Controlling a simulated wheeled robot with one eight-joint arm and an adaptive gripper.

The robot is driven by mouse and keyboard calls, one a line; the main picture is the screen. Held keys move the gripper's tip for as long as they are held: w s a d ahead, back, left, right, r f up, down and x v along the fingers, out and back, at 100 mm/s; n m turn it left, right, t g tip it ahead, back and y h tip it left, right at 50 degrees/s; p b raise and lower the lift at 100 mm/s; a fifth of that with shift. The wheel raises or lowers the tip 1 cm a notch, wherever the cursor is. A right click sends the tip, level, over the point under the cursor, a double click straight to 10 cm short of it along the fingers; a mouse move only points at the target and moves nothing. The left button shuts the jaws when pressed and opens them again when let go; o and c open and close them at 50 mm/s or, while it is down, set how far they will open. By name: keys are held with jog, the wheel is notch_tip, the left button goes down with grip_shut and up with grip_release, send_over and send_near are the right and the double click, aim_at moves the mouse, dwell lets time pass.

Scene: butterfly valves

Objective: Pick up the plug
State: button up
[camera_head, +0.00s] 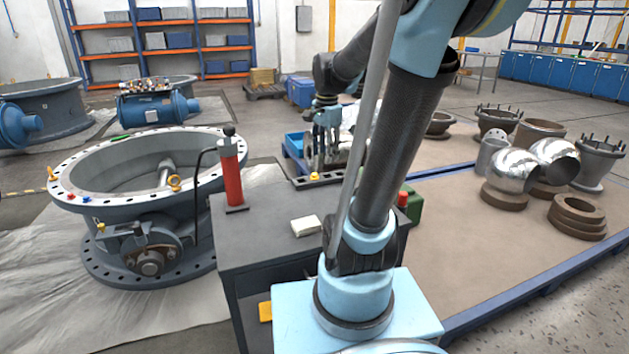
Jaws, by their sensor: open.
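My gripper (324,158) hangs at the end of my arm, over the far side of the grey workbench (262,248). Its fingers point down and are open. Just below them, a dark strip with small yellow parts (315,180) lies at the bench's far edge. I cannot make out whether the fingers touch anything. I cannot pick out the plug for certain; it may be too small to tell or hidden behind my arm.
A red cylinder (231,175) with a black hose stands on the bench's left, near a white block (306,226). A large flanged valve (135,205) stands left of the bench. A blue bin (294,144) is behind. Metal parts (513,172) stand at right.

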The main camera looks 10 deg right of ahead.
jog(key=w+r+m, duration=0.2)
jog(key=w+m, duration=0.5)
jog(key=w, duration=0.5)
jog(key=m+g, duration=0.1)
jog(key=m, duration=0.4)
send_over(315, 174)
jog(key=w, duration=0.1)
jog(key=f, duration=1.3)
jog(key=shift+w+a+f, duration=0.1)
jog(key=shift+w+a, duration=0.05)
jog(key=shift+a, duration=0.05)
jog(key=shift+s+d+f, duration=0.1)
jog(key=shift+s+f, duration=0.1)
jog(key=shift+f, duration=1.3)
jog(key=shift+s+d+f, duration=0.1)
jog(key=shift+s+f, duration=0.1)
jog(key=shift+f, duration=1.25)
jog(key=c, duration=0.9)
